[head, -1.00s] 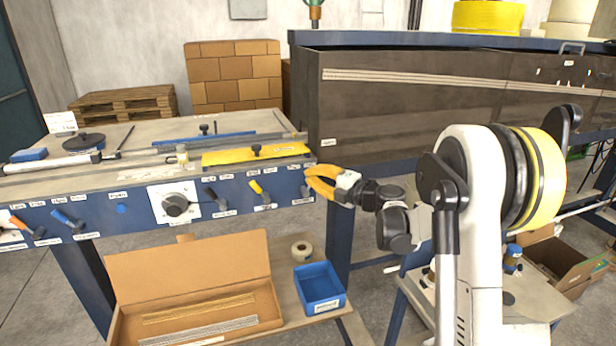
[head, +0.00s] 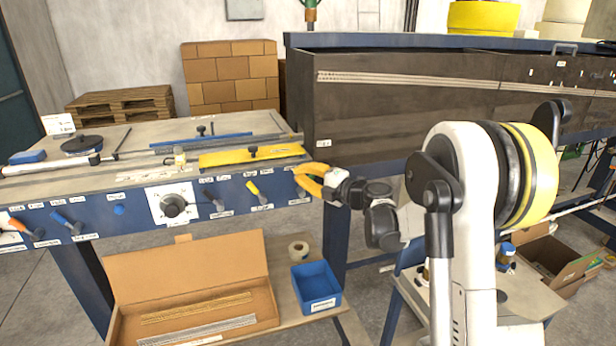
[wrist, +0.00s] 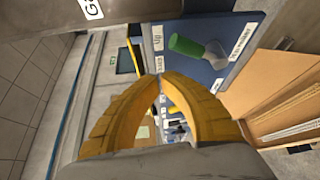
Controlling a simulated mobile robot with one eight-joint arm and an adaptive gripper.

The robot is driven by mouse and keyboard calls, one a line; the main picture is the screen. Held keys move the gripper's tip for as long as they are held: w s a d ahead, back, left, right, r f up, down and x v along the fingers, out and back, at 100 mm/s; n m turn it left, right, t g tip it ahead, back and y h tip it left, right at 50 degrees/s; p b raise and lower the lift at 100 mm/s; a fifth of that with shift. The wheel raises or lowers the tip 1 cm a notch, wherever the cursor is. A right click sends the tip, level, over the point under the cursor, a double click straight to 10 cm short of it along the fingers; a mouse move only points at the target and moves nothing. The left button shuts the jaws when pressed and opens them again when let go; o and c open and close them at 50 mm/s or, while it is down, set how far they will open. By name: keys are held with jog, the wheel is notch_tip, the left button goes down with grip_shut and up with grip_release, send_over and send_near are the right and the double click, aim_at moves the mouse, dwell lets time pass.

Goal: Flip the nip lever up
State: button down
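A lever with a green handle (wrist: 188,46) and grey pivot sits on the blue front panel (wrist: 240,30) in the wrist view, near my fingertips. Small labels stand beside it; I cannot read them surely enough to tell whether it is the nip lever. In the head view my gripper (head: 299,176) is at the panel's right end and hides most of that spot. In the wrist view the yellow fingers of my gripper (wrist: 160,76) meet at their tips, with nothing visible between them. The green handle appears apart from the fingers.
Other levers line the panel: a yellow one (head: 253,188), a dark one (head: 213,198), a blue one (head: 66,222) and an orange one (head: 18,226). A round knob (head: 173,206) sits mid-panel. Below are an open carton (head: 190,268) and a blue bin (head: 317,286).

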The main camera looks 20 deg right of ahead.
jog(key=s+d+f+p, duration=0.2)
jog(key=s+d, duration=0.1)
jog(key=s, duration=0.6)
jog(key=shift+d, duration=0.2)
